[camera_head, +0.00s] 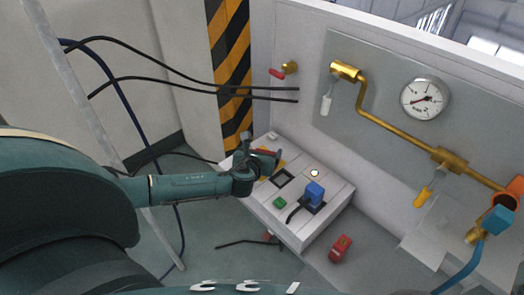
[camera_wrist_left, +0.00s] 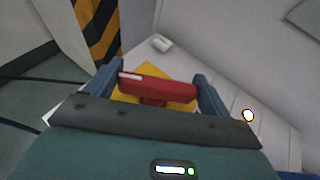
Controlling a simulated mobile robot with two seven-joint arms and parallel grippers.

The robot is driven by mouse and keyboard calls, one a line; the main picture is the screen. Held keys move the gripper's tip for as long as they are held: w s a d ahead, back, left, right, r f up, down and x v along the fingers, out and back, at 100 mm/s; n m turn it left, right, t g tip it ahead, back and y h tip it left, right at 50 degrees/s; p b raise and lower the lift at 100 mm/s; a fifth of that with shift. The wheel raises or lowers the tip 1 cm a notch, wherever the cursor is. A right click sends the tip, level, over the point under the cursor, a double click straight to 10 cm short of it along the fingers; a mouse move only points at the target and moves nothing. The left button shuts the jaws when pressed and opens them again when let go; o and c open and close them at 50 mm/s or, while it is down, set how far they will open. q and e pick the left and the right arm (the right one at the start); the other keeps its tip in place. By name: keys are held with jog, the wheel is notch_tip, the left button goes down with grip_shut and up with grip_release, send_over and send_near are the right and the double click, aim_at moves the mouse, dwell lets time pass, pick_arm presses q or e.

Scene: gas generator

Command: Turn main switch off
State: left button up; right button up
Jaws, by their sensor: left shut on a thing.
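The main switch has a red handle (camera_wrist_left: 157,87) on a yellow plate (camera_wrist_left: 128,98), seen in the left wrist view. It sits on the white control box (camera_head: 270,213). My left gripper (camera_wrist_left: 155,88) is shut on the red handle, with one finger at each end of it. In the head view my left gripper (camera_head: 262,160) is at the far left corner of the box and covers most of the switch. Only a little of the yellow plate shows beside it. My right gripper is not in view.
The box also bears a round white light (camera_head: 314,173), a green button (camera_head: 280,203) and a blue plug (camera_head: 314,192). Behind stands a panel with a brass pipe (camera_head: 395,122) and gauge (camera_head: 425,97). Black cables (camera_head: 190,86) hang at left.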

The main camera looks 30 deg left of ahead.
pick_arm(q)
jog(key=shift+c, duration=1.1)
